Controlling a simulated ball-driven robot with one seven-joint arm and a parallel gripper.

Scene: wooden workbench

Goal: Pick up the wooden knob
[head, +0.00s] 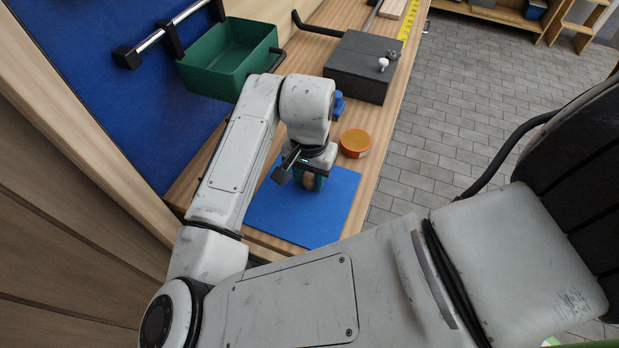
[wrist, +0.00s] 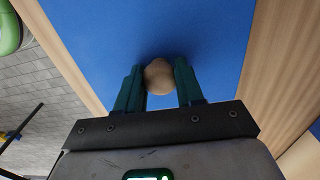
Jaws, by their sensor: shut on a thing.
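The wooden knob (wrist: 158,77) is a small round light-brown piece, seen in the wrist view between the two green fingers of my gripper (wrist: 159,88). The fingers are shut on it from both sides. In the head view the knob (head: 308,182) shows as a small tan patch at my gripper (head: 311,183), over the blue mat (head: 280,215). Most of the knob is hidden by the gripper there. I cannot tell whether it touches the mat or hangs just above it.
An orange round tin (head: 355,142) stands on the bench right of my gripper. A dark grey box (head: 358,80) with small pieces on top and a blue object (head: 339,104) lie behind. A green bin (head: 228,62) hangs on a rail at the upper left. The mat's front is clear.

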